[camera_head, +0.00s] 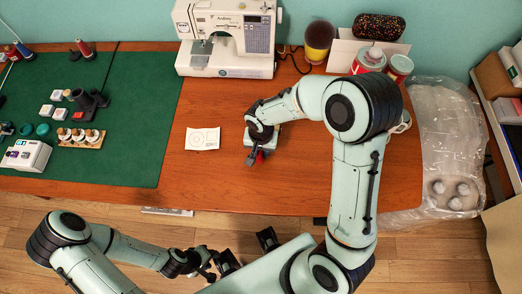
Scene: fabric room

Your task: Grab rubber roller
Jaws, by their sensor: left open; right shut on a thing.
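My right gripper (257,150) points down over the wooden table (225,188), left of the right arm's elbow. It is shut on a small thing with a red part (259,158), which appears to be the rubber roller. The gripper and wrist hide most of it, and I cannot tell whether it touches the table. My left gripper (216,264) is open and empty. It is low in the picture, in front of the table's front edge and over the floor.
A sewing machine (228,42) stands at the back. Left is a green mat (130,130) with spools, stamps and a small white box (26,155). A paper card (203,139) lies beside the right gripper. Cans (399,68) and a plastic-wrapped package (447,150) are at the right.

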